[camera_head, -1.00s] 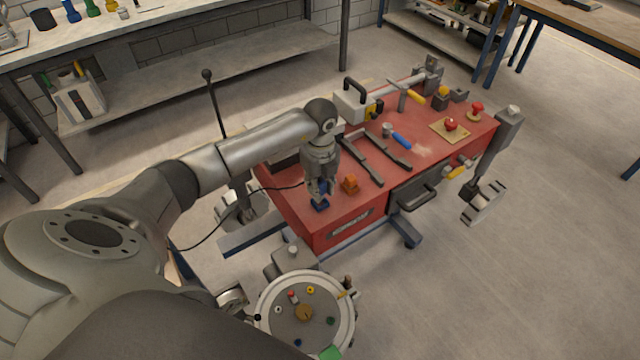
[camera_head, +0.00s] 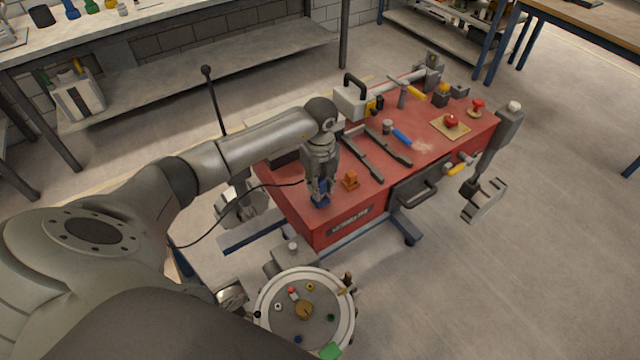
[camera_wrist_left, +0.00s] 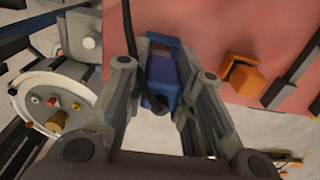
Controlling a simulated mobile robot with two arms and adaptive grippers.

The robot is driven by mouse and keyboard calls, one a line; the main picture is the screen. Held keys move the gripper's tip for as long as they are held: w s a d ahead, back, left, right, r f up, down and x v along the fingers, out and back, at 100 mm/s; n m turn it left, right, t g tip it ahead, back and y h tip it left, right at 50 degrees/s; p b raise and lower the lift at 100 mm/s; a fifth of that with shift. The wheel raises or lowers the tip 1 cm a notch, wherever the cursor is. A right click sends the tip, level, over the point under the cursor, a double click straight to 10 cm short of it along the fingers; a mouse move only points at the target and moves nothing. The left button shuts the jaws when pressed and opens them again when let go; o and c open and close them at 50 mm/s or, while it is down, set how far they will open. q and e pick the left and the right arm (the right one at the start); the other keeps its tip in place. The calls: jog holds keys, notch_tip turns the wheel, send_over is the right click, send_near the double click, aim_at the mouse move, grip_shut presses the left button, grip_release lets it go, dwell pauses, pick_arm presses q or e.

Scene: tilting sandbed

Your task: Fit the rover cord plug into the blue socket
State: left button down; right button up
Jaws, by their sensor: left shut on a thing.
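My left gripper (camera_head: 320,192) is over the near left corner of the red bench top (camera_head: 285,190). In the left wrist view its fingers (camera_wrist_left: 158,95) are closed around a blue plug (camera_wrist_left: 160,84). The black cord (camera_head: 262,187) runs in from the left; in the left wrist view it (camera_wrist_left: 130,35) comes down from the top to the plug. A blue socket (camera_wrist_left: 162,40) shows just beyond the plug, low on the red surface. The plug looks close to it or touching; I cannot tell how well they line up. My right gripper is out of view.
An orange block (camera_head: 350,181) stands right of the gripper, with dark bars (camera_head: 362,157) beyond. A blue-handled tool (camera_head: 402,138) and a red knob (camera_head: 450,121) lie farther right.

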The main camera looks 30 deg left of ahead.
aim_at(320, 177)
pick_arm(q)
jog(key=shift+f+b, duration=0.9)
jog(key=shift+f, duration=0.35)
jog(key=c, duration=0.7)
grip_release()
jog(key=shift+r, duration=0.15)
jog(key=shift+r+p, duration=0.55)
jog(key=shift+p, duration=0.05)
jog(key=shift+r+p, duration=2.5)
jog(key=shift+r, duration=0.85)
jog(key=shift+s+f, duration=0.1)
jog(key=shift+f, duration=0.05)
